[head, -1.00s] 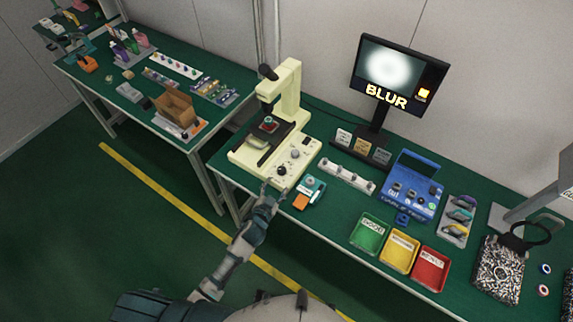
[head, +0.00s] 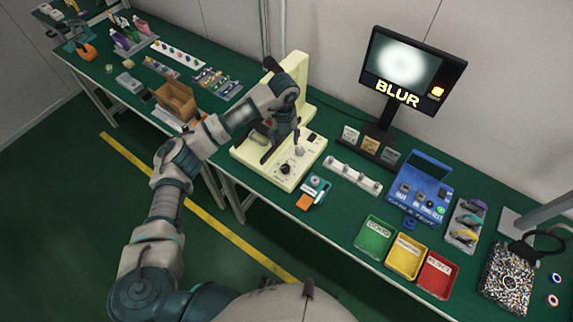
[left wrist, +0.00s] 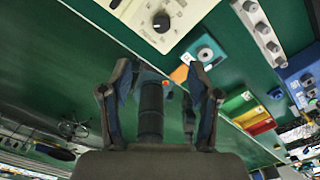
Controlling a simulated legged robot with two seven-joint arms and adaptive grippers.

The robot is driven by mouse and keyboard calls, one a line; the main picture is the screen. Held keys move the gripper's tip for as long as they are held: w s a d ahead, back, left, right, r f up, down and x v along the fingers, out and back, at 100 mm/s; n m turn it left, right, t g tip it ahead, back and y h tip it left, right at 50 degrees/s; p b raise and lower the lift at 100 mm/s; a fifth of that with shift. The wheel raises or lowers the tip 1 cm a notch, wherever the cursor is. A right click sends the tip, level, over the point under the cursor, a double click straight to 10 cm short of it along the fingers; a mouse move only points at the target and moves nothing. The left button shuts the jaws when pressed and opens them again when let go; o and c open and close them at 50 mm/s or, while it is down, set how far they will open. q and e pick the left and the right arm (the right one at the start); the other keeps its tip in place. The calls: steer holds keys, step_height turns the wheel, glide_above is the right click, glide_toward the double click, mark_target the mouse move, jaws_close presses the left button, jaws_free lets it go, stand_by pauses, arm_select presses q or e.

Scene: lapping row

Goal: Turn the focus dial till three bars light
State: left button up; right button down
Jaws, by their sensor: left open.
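The cream microscope (head: 262,157) stands on the green bench, its column partly hidden by my left arm. A black knob (head: 285,168) sits on its base front, with a pale knob (head: 299,150) behind it. In the left wrist view the black knob (left wrist: 161,22) shows a white pointer mark; I cannot read its label. My left gripper (head: 284,132) is over the microscope base, apart from the black knob. Its open, empty fingers (left wrist: 160,82) show in the left wrist view. The monitor (head: 410,68) shows a blurred white disc, "BLUR" and an orange light patch. My right gripper is out of view.
A teal device (head: 314,188) lies right of the base. A white rail (head: 352,177), a blue box (head: 418,190) and green (head: 374,240), yellow (head: 406,257) and red (head: 437,275) trays stand farther right. A cardboard box (head: 176,99) is on the left bench.

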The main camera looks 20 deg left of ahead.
mark_target(285, 167)
arm_select(q)
step_height(285, 167, down, 17)
steer(key=shift+s+d+f, duration=0.1)
steer(key=shift+d, duration=0.05)
stand_by(0.4)
steer(key=c, duration=1.1)
